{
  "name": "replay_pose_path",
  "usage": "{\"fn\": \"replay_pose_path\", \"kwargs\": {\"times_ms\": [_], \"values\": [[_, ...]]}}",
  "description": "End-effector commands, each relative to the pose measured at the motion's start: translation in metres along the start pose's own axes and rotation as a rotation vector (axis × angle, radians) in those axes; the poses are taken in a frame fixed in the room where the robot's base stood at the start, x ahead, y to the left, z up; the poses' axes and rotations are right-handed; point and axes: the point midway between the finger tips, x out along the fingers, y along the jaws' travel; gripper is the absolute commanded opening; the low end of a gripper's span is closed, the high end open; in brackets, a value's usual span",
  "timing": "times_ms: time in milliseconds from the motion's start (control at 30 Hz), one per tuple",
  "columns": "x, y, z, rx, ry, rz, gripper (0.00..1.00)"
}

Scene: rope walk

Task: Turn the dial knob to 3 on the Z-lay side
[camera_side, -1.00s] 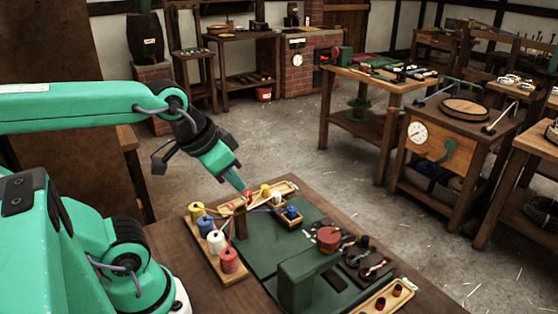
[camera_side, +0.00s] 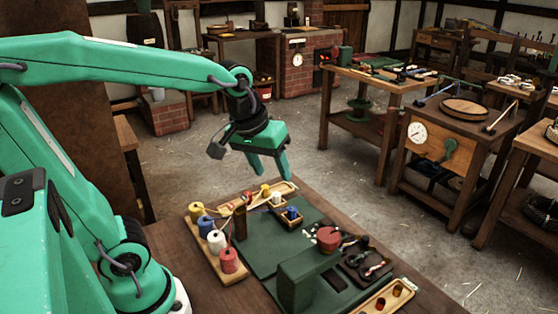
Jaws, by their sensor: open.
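A red round knob (camera_side: 328,238), which looks like the dial knob, sits by the far end of the green machine arm (camera_side: 298,268) on the bench. Small pale marks show beside it, too small to read, so I cannot tell its setting or which side is the Z-lay side. My gripper (camera_side: 272,172) is open and empty, with its fingers pointing down. It hangs well above the bench, up and left of the knob in the picture, touching nothing.
A wooden rack at left holds yellow, blue, white (camera_side: 216,241) and red (camera_side: 228,260) spools. A small post (camera_side: 240,221) stands beside it. Trays with small parts lie behind and at right, including a wooden tray (camera_side: 372,304). The green mat (camera_side: 258,255) has bare patches.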

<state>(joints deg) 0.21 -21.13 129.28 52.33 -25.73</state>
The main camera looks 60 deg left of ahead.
Motion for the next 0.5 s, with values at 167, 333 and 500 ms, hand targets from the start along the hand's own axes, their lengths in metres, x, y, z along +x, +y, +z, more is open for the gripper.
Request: {"fn": "replay_pose_path", "kwargs": {"times_ms": [167,333,500], "values": [[0.021,0.012,-0.024,-0.157,-0.052,-0.03,0.5],[0.045,0.022,-0.044,-0.31,-0.092,-0.063,0.5],[0.073,0.032,-0.062,-0.462,-0.128,-0.102,0.5]]}}
